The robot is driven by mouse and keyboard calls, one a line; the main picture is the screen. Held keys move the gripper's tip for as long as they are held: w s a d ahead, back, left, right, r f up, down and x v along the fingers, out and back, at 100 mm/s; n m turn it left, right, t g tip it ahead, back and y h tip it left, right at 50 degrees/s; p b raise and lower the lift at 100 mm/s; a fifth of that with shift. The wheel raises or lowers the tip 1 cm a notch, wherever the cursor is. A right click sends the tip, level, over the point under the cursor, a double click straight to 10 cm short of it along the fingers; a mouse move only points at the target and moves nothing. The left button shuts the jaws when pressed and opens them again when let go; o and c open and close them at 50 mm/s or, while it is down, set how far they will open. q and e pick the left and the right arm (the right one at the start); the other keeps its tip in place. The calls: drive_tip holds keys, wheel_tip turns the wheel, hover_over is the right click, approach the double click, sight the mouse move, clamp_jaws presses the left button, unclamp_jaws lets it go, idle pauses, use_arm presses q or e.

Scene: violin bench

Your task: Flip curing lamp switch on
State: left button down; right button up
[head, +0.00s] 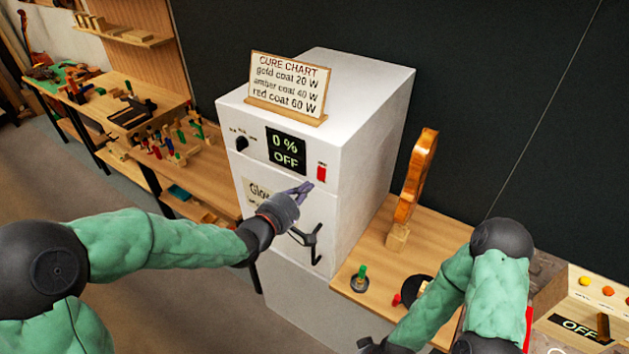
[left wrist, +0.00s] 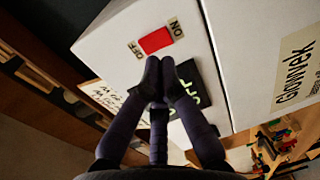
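The curing lamp cabinet is a white box (head: 365,150) with a dark display (head: 286,150) reading "0 %" and "OFF". Its red switch (head: 321,173) is on the front, right of the display. In the left wrist view the red switch (left wrist: 155,40) sits between OFF and ON labels. My left gripper (head: 304,189) is in front of the panel, just below and left of the switch. In the left wrist view its fingertips (left wrist: 160,65) are together, holding nothing, close to the switch; contact cannot be told. My right gripper (head: 375,346) is partly visible at the bottom edge.
A cure chart (head: 288,85) stands on the cabinet. A black knob (head: 241,144) is left of the display and a dark door handle (head: 311,240) is below. A violin body (head: 416,180) stands at right. A control box (head: 580,325) is at lower right.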

sight(320, 176)
use_arm(q)
drive_tip(key=shift+x, duration=2.25)
